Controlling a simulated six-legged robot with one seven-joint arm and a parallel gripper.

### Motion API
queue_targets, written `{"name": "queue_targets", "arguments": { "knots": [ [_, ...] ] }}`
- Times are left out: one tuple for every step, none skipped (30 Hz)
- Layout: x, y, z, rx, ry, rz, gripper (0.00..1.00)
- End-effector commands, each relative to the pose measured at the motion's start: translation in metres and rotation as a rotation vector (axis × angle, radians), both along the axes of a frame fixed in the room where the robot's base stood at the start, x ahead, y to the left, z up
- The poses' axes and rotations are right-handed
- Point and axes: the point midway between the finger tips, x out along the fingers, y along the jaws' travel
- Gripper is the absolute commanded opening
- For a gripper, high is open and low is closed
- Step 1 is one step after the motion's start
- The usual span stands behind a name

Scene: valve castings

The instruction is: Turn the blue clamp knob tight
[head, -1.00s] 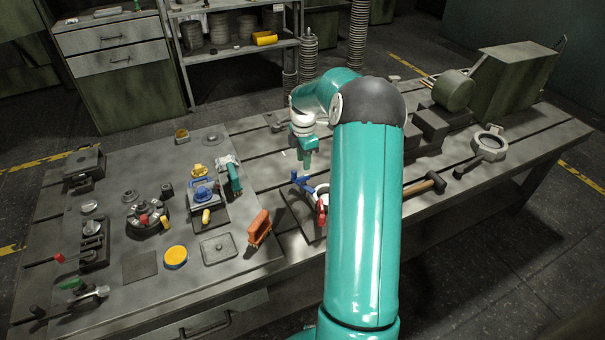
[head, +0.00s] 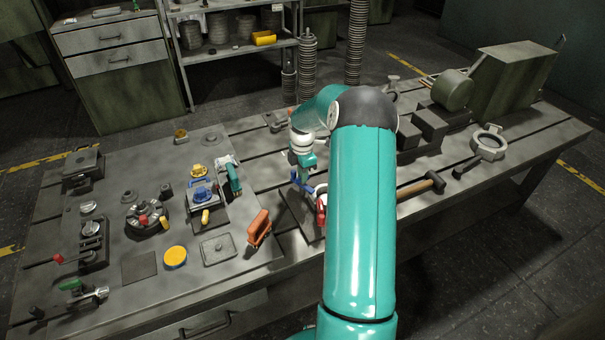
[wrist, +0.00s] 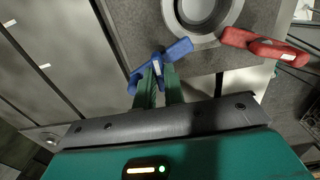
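The blue clamp knob (head: 301,181) is on the plate with the casting, left of my forearm in the head view. In the wrist view the blue knob (wrist: 178,50) shows as a bar with a middle part. The two green fingers of my gripper (wrist: 159,76) stand at either side of that middle part, close to it. I cannot tell whether they press on it. In the head view my gripper (head: 304,165) is low over the knob, its tips partly hidden. A red knob (head: 320,211) sits nearby and also shows in the wrist view (wrist: 264,45). The round grey casting (wrist: 203,12) lies between them.
A hammer (head: 424,186) lies to the right of my arm. Several fixtures and a yellow disc (head: 175,257) cover the left of the bench. Slotted bench top is bare behind the knob.

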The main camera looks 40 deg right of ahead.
Motion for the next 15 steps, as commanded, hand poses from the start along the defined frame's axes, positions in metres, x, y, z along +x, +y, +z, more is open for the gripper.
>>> {"name": "queue_targets", "arguments": {
  "knots": [
    [0.0002,0.0,0.0002,0.0,0.0,0.0,0.0],
    [0.0002,0.0,0.0002,0.0,0.0,-0.001,0.0],
    [0.0002,0.0,0.0002,0.0,-0.001,-0.003,0.0],
    [0.0002,0.0001,0.0003,0.0,0.0,-0.005,0.0],
    [0.0002,0.0001,0.0003,0.0,0.0,-0.008,0.0],
    [0.0004,0.0002,0.0003,0.0,-0.001,-0.013,0.0],
    [0.0004,0.0002,0.0004,0.0,-0.001,-0.018,0.0],
    [0.0004,0.0003,0.0004,0.0,-0.001,-0.025,0.0],
    [0.0004,0.0004,0.0005,0.0,-0.001,-0.036,0.0],
    [0.0004,0.0004,0.0005,0.0,-0.001,-0.047,0.0],
    [0.0004,0.0004,0.0005,0.0,0.0,-0.058,0.0],
    [0.0005,0.0004,0.0005,0.0,0.0,-0.076,0.0],
    [0.0006,0.0005,0.0006,0.0,0.0,-0.092,0.0],
    [0.0006,0.0005,0.0007,0.0,-0.001,-0.107,0.0],
    [0.0006,0.0005,0.0007,0.0,-0.001,-0.132,0.0]
  ]
}}
